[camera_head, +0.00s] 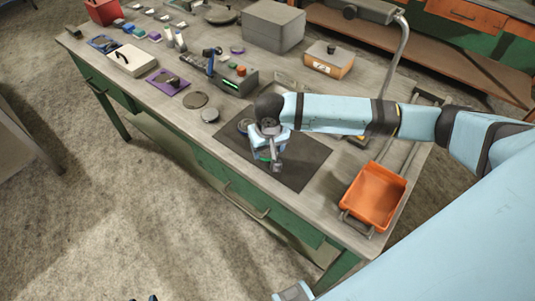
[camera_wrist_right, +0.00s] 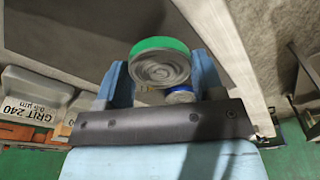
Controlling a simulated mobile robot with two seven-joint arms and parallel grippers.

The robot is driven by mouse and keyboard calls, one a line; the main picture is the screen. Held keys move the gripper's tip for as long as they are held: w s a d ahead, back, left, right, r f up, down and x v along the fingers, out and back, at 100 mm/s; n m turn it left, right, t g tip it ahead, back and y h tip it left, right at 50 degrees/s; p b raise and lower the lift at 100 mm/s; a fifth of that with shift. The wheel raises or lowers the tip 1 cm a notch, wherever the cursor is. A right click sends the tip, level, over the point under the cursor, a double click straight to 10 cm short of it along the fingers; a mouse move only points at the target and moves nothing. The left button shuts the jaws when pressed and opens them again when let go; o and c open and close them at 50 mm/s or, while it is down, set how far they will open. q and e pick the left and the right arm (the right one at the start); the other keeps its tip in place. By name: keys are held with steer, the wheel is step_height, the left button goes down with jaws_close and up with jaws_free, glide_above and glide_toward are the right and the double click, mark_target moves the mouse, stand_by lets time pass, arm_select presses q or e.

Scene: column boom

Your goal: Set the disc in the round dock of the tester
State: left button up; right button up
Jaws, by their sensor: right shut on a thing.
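My right gripper (camera_head: 264,157) is over the dark mat on the bench, its arm coming in from the right. It is shut on the disc (camera_wrist_right: 160,62), a grey round piece with ridged rings and a green rim, held between the two blue fingers in the right wrist view. In the head view the gripper hides most of the disc. A grey device with a green strip and an orange knob (camera_head: 238,82), possibly the tester, stands behind and left of the gripper; I cannot make out its dock. Only small dark tips, perhaps my left gripper (camera_head: 146,298), show at the bottom edge.
The dark mat (camera_head: 305,160) lies under the gripper. A blue-rimmed round piece (camera_head: 244,126) is beside it. An orange tray (camera_head: 374,195) stands at the right, a grey box (camera_head: 273,25) and an orange-fronted box (camera_head: 328,61) behind.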

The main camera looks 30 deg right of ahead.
mark_target(268, 151)
steer(key=shift+f, duration=1.6)
steer(key=shift+f, duration=0.15)
steer(key=o, duration=1.2)
steer(key=shift+c, duration=0.2)
